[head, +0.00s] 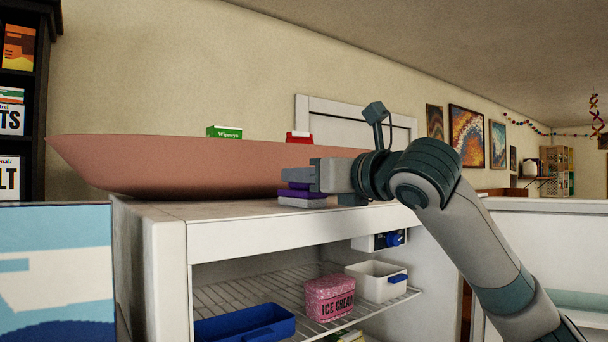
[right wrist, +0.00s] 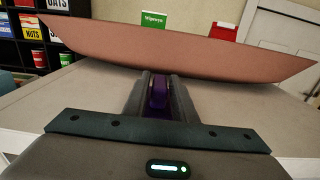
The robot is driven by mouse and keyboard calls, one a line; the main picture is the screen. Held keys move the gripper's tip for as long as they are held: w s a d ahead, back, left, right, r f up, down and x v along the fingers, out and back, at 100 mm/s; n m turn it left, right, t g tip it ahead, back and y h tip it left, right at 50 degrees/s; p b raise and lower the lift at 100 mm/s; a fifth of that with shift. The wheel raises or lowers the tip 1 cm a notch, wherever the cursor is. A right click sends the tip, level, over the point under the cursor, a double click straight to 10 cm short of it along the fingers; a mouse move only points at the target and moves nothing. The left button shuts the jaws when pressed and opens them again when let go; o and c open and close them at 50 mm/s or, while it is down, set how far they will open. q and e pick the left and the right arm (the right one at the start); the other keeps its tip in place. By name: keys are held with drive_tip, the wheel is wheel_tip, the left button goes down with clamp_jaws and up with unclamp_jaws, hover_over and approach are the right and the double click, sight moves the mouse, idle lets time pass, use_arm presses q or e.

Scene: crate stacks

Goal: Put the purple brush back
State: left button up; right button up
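The purple brush (head: 302,193) has a purple top and a pale lower part. It is at the top of the white cabinet (head: 270,232), near its front edge, just under my right fingers. My right gripper (head: 302,175) reaches in from the right, low over the cabinet top. In the right wrist view the fingers (right wrist: 160,90) are close together, with the brush's purple part (right wrist: 158,97) filling the narrow gap between them. The fingers hide part of the brush. Whether the brush touches the top is hard to tell. My left gripper is not in view.
A long pinkish boat-shaped tray (head: 200,165) lies right behind the brush. A green box (head: 225,132) and a red item (head: 299,138) show behind it. The open shelf below holds a blue tray (head: 243,324), a pink ice cream tub (head: 335,297) and a white bin (head: 376,282).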

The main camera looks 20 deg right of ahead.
drive_tip(key=shift+o, duration=0.5)
drive_tip(key=shift+r, duration=0.15)
drive_tip(key=shift+s+d+b, duration=0.15)
drive_tip(key=shift+s+b, duration=0.25)
drive_tip(key=shift+s, duration=0.1)
drive_tip(key=b+v, duration=0.4)
drive_tip(key=v, duration=0.7)
drive_tip(key=shift+b, duration=0.4)
idle(0.4)
